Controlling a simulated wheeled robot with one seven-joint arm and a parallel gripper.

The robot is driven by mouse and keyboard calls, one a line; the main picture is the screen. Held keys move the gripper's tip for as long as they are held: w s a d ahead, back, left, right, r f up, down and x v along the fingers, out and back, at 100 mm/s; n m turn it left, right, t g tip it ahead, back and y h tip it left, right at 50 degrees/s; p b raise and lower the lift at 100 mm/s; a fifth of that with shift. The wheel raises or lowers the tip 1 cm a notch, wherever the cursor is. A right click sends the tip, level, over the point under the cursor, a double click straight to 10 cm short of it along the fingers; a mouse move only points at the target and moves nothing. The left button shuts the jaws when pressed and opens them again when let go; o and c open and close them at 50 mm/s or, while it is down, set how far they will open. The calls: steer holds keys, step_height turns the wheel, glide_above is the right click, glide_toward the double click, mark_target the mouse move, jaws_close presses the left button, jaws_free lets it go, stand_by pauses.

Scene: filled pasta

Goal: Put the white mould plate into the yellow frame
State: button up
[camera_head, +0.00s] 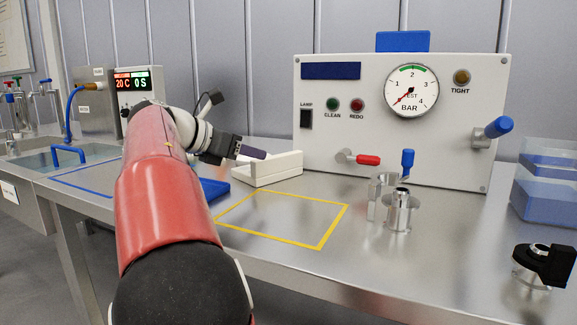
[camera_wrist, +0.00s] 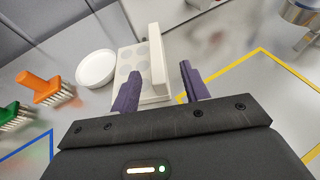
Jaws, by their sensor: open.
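The white mould plate (camera_head: 262,178) lies on the steel bench behind the yellow frame, outside it. It has an upright white rib; round recesses show on the plate in the wrist view (camera_wrist: 128,62). The yellow frame (camera_head: 270,238) is an empty outline on the bench top; part of it shows at right in the wrist view (camera_wrist: 285,66). My gripper (camera_head: 262,154) has purple fingers and is open at the plate. In the wrist view my gripper (camera_wrist: 160,70) has one finger on each side of the rib's line; contact cannot be told.
A white round dish (camera_wrist: 96,68), an orange brush (camera_wrist: 42,88) and a green brush (camera_wrist: 14,117) lie left of the plate. The grey test panel (camera_head: 330,110) stands behind, with a red-handled valve (camera_head: 366,160). Metal fittings (camera_head: 399,212) stand right of the yellow frame.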

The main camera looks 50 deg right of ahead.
mark_target(278, 155)
steer(key=x, duration=0.8)
steer(key=shift+w+d+r, duration=0.25)
steer(key=shift+d, duration=0.1)
steer(key=shift+c, duration=0.4)
jaws_close()
